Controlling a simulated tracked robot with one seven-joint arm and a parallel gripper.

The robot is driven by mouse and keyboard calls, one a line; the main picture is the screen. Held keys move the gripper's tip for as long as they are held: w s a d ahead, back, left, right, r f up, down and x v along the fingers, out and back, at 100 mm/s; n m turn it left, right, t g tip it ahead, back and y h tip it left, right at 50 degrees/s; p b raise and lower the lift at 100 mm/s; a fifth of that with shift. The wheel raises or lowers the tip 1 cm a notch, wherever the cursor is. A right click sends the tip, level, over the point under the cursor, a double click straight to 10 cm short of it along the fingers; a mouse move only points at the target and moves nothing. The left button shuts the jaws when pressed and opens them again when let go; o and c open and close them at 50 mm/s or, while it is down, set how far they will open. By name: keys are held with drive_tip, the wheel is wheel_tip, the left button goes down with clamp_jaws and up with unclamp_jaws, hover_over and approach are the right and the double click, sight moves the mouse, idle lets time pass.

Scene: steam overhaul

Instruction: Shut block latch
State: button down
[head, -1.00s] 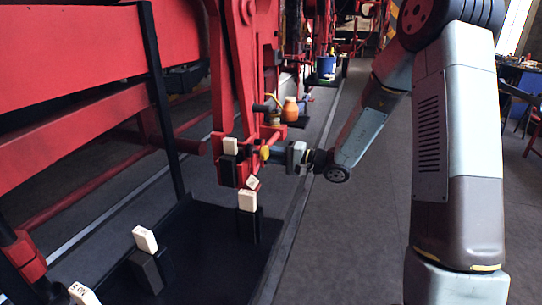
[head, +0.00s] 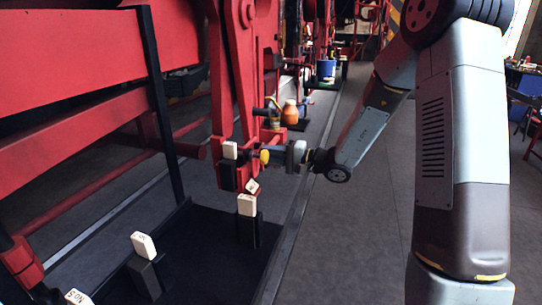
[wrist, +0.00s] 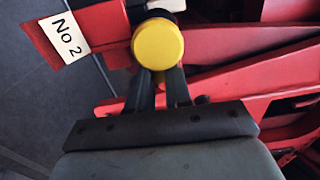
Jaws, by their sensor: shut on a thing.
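A round yellow knob (wrist: 158,44) sits at the top middle of the wrist view, on a dark stem that is mostly hidden. It also shows in the head view (head: 264,156), beside the red upright frame. My gripper (wrist: 160,78) comes in from the right in the head view (head: 272,157). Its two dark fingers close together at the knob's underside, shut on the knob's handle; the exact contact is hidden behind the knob. A red block with a white "No 2" label (wrist: 68,38) is at the upper left of the wrist view.
Several black posts with white tags, such as one at lower left (head: 147,272), stand along a dark tray (head: 205,230). Red beams (head: 80,55) fill the left. An orange bottle (head: 290,112) stands behind my gripper. Grey floor (head: 350,230) is clear on the right.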

drive_tip(key=shift+s+a+r, duration=0.2)
drive_tip(key=shift+s+a, duration=0.2)
drive_tip(key=shift+a, duration=0.05)
drive_tip(key=shift+r, duration=0.25)
drive_tip(key=c, duration=1.2)
unclamp_jaws()
drive_tip(key=shift+s, duration=0.15)
drive_tip(key=shift+d, duration=0.1)
drive_tip(key=v, duration=0.7)
drive_tip(key=shift+d, duration=0.2)
